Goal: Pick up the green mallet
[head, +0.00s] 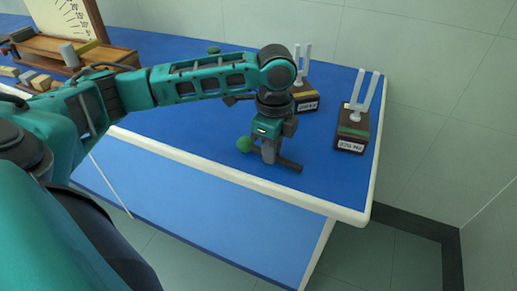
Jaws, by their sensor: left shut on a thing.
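The green mallet has a round green head (244,145) and a dark handle (289,165). It lies on or just above the blue table top near the front edge; I cannot tell whether it touches the surface. My left gripper (268,158) points down and is shut on the mallet between its head and the handle's end. The fingers hide the middle of the mallet. My right gripper is not in view.
Two tuning forks on dark labelled boxes stand behind (303,95) and to the right (353,130). A wooden rack (60,55) and small blocks (38,82) are at the far left. The blue table (190,130) is clear left of the mallet.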

